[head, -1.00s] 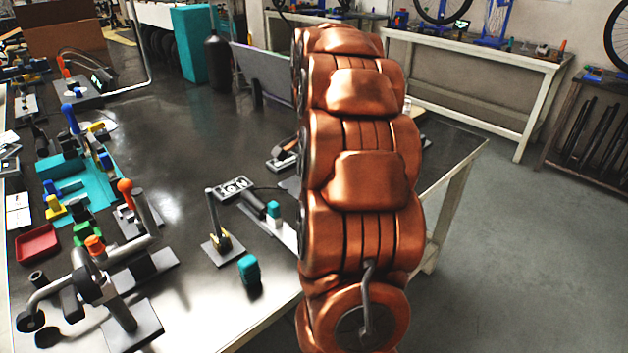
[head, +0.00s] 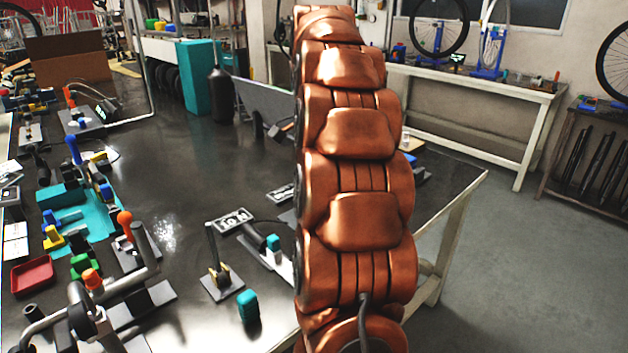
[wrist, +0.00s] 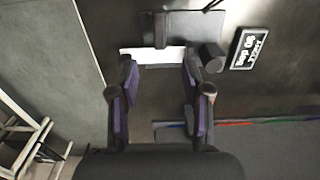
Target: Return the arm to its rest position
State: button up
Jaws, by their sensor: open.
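My gripper (wrist: 158,68) shows in the wrist view with its two dark, purple-lined fingers spread apart. Nothing is held between them. Beyond the fingertips is a dark fixture with a white strip (wrist: 160,55), and I cannot tell its exact distance from the fingers. My copper-coloured arm (head: 352,170) rises upright through the middle of the head view. The gripper itself is hidden or out of frame there.
A dark worktable (head: 160,190) holds several tools and fixtures, a red tray (head: 32,274) and a teal block (head: 248,306) left of my arm. A label plate (wrist: 250,48) lies right of the gripper. Open floor (head: 520,270) lies at the right.

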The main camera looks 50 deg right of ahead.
jog(key=shift+r, duration=0.15)
dwell(0.3)
jog(key=shift+a, duration=0.1)
jog(key=s+a+f+n, duration=0.3)
jog(key=a+n, duration=0.1)
jog(key=a, duration=0.5)
jog(key=s+a+f+n+g, duration=0.1)
jog(key=s+a+f+n, duration=0.3)
jog(key=a, duration=0.6)
jog(key=s+a+f+n+g, duration=0.1)
jog(key=s+a+f+n, duration=0.2)
jog(key=a+n, duration=0.3)
jog(key=shift+s+a+f, duration=0.1)
jog(key=shift+a+f, duration=0.15)
jog(key=shift+a, duration=0.35)
jog(key=shift+s+a+f, duration=0.15)
jog(key=shift+a+f, duration=0.1)
jog(key=shift+a, duration=0.35)
jog(key=shift+s+a+f, duration=0.1)
jog(key=shift+a+f, duration=0.15)
jog(key=shift+a, duration=0.35)
jog(key=s+a+f+n, duration=0.5)
jog(key=s+f, duration=0.1)
jog(key=s, duration=0.4)
notch_tip(320, 180, up, 21)
jog(key=p, duration=1.9)
jog(key=shift+d, duration=0.15)
